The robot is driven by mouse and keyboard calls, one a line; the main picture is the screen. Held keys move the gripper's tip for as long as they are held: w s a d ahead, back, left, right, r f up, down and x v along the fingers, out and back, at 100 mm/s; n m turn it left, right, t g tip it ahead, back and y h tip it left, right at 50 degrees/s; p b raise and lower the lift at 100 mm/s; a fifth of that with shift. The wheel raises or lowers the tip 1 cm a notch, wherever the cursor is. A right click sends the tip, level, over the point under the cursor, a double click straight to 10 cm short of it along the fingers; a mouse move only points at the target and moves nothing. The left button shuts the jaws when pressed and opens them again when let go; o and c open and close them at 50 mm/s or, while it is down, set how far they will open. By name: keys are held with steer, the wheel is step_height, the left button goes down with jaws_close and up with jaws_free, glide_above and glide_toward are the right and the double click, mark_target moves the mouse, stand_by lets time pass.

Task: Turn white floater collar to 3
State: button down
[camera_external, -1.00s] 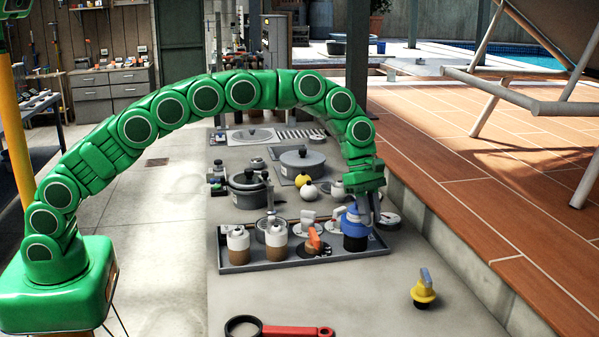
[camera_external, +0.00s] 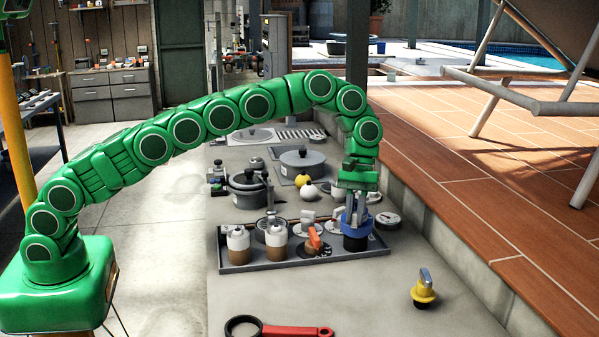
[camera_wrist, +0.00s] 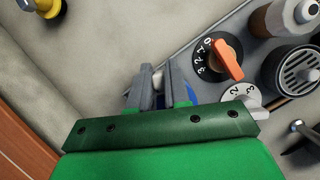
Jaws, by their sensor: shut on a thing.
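My gripper (camera_external: 356,208) points down over the blue-collared fitting (camera_external: 356,228) with the dark base, at the right end of the tray. In the wrist view my gripper (camera_wrist: 162,82) is shut on that fitting's pale upright handle, with a bit of blue behind the fingers. A white knob (camera_external: 308,218) stands in the tray behind the orange lever. In the wrist view, this white knob (camera_wrist: 243,94) has a dial with 2 and 3 visible, partly hidden by my gripper's body. I cannot tell which piece is the white floater collar.
An orange lever (camera_external: 314,238) on a black numbered dial stands left of my gripper in the grey tray (camera_external: 300,264). Two white-topped brown bottles (camera_external: 238,245) stand further left. A yellow fitting (camera_external: 424,290) and a red-handled wrench (camera_external: 290,330) lie in front. Pots (camera_external: 248,188) are behind.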

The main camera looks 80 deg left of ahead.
steer(key=shift+s+a+m+g, duration=0.15)
steer(key=shift+s+m+g, duration=0.05)
steer(key=shift+m, duration=0.4)
steer(key=shift+s+a+m+g, duration=0.15)
steer(key=shift+s+m+g, duration=0.05)
steer(key=shift+m, duration=0.4)
steer(key=shift+s+y, duration=0.1)
steer(key=shift+y, duration=0.2)
steer(key=c, duration=1.1)
jaws_free()
steer(key=shift+d, duration=0.1)
